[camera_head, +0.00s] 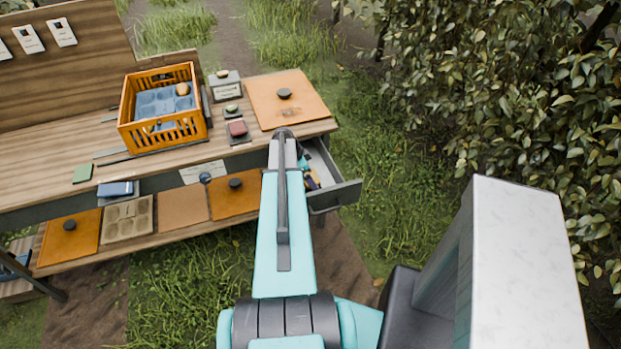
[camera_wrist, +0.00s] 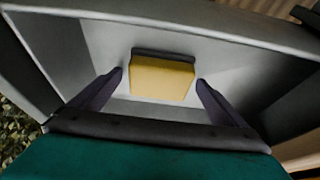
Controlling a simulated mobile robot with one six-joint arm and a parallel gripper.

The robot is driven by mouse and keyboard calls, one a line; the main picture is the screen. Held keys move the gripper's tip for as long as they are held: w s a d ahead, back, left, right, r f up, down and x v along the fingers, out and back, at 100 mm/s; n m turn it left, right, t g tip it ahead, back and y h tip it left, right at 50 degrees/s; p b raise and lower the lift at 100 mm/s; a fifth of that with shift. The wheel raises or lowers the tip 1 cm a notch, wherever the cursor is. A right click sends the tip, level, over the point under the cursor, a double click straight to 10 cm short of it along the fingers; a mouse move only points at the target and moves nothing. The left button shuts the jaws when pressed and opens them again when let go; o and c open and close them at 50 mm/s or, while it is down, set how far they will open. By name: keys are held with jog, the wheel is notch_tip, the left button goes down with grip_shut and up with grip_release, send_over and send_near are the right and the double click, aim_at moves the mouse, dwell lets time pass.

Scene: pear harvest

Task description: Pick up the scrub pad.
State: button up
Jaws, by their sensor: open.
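The scrub pad (camera_wrist: 162,80) is a yellow block with a dark grey layer along its far edge. In the wrist view it lies on the pale floor of an open drawer. My gripper (camera_wrist: 160,85) is open, with one dark finger on each side of the pad and a visible gap at both sides. Nothing is held. In the head view the open drawer (camera_head: 347,194) sticks out at the right end of the bench, and my arm hides much of its inside.
The drawer walls stand close around my gripper. A lower shelf holds several flat panels. Leafy trees (camera_head: 510,90) stand at the right.

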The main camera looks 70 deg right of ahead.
dwell(0.5)
jog(key=c, duration=1.1)
jog(key=shift+r, duration=0.1)
jog(key=shift+c, duration=0.2)
jog(key=shift+r+b, duration=1.7)
jog(key=shift+r, duration=3.2)
